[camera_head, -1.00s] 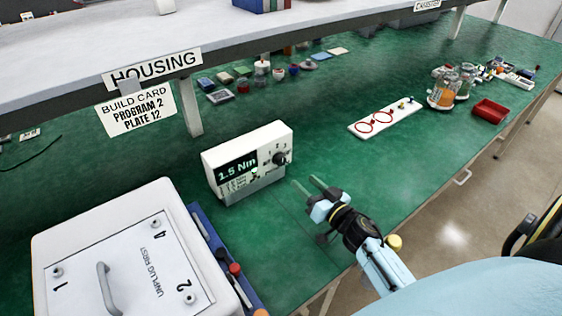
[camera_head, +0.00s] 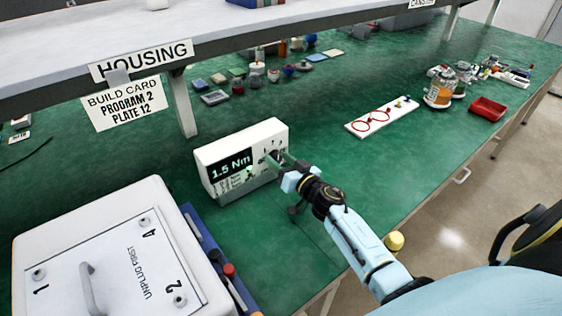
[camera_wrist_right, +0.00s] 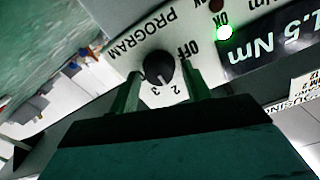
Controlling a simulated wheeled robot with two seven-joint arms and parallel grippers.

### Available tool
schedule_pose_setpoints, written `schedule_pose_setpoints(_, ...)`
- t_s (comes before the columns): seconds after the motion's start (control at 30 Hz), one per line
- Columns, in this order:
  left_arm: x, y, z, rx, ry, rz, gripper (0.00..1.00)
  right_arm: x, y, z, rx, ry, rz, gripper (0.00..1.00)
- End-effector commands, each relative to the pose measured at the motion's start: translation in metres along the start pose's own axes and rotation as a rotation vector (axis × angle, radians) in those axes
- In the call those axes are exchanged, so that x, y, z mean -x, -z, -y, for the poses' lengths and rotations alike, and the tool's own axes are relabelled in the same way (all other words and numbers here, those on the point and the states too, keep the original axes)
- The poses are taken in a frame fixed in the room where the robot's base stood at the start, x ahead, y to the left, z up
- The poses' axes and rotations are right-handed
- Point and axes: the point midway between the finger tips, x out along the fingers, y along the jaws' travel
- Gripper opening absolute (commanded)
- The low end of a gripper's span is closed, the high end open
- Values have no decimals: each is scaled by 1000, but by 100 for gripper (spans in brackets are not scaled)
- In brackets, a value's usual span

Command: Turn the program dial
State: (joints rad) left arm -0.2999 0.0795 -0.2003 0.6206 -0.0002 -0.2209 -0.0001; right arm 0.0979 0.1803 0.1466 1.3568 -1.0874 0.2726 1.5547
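The white controller box (camera_head: 207,172) stands on the green bench, its display (camera_head: 231,164) reading "1.5 Nm". In the right wrist view the black program dial (camera_wrist_right: 160,67) shows, with "PROGRAM", "OFF" and numbers around it; I cannot tell surely which mark its pointer meets. My right gripper (camera_head: 278,160) is at the box's front, in front of the dial, partly hiding it. In the right wrist view the right gripper (camera_wrist_right: 163,78) is open, one finger on each side of the dial, with gaps visible. A build card (camera_head: 124,104) reads "PROGRAM 2, PLATE 12". My left gripper is out of view.
A white housing box (camera_head: 55,218) with a handle stands at front left, a blue tray (camera_head: 212,250) beside it. A shelf post (camera_head: 183,105) rises behind the controller. A white board with red rings (camera_head: 357,129) and a red bin (camera_head: 487,109) lie right. Bench between is clear.

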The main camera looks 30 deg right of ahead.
Motion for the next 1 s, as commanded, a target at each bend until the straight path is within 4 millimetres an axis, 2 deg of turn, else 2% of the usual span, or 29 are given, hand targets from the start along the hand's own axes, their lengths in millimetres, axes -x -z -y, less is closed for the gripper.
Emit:
schedule_pose_setpoints(0.03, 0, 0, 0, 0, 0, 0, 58, 0, 0, 0, 0, 0, 0, 41)
schedule_pose_setpoints(0.3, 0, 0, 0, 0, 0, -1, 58, 0, 0, 0, 0, 0, 0, 7)
schedule_pose_setpoints(0.67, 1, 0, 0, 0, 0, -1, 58, 0, 0, 0, 63, 1, 1, 7)
schedule_pose_setpoints(1.0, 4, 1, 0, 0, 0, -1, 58, 1, 0, 1, 317, 0, 1, 7)
